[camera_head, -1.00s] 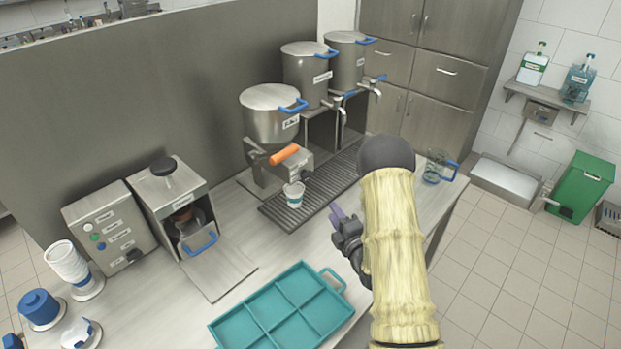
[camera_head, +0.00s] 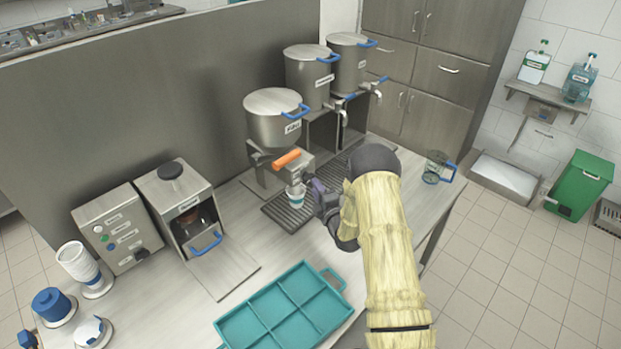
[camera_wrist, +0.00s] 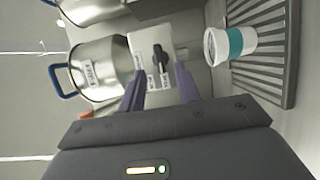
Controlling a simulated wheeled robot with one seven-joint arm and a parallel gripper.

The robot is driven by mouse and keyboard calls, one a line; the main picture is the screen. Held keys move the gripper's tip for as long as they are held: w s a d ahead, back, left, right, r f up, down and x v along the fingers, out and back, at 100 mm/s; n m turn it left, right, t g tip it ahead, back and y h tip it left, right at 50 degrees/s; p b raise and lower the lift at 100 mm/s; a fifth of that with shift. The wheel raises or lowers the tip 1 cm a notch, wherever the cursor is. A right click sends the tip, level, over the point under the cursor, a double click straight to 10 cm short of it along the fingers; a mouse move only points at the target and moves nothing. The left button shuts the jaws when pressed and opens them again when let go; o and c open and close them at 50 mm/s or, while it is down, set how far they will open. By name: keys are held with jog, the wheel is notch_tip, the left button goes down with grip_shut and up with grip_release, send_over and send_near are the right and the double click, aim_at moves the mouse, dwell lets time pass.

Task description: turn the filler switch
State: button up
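The filler switch (camera_wrist: 158,58) is a black knob on a pale panel (camera_wrist: 151,38) with small labels, seen in the wrist view. In the head view the filler body (camera_head: 294,170) has an orange handle and sits under a steel pot (camera_head: 273,118); the knob cannot be made out there. My gripper (camera_wrist: 160,88) is open and empty, its two purple fingers pointing at the panel with the knob between their lines, apparently short of it. In the head view my gripper (camera_head: 317,192) is just right of the filler. A white cup with a teal band (camera_head: 297,192) stands under the filler.
The cup is close by my gripper, on the slatted drip tray (camera_head: 277,213). Two more steel pots with taps, one at the back (camera_head: 347,60), stand behind. A teal divided tray (camera_head: 285,308) lies in front. A glass jug (camera_head: 437,165) stands at the right edge.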

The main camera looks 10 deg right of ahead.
aim_at(309, 178)
jog(key=shift+p+x, duration=0.65)
jog(key=shift+x, duration=1.75)
jog(key=shift+c, duration=0.2)
grip_shut()
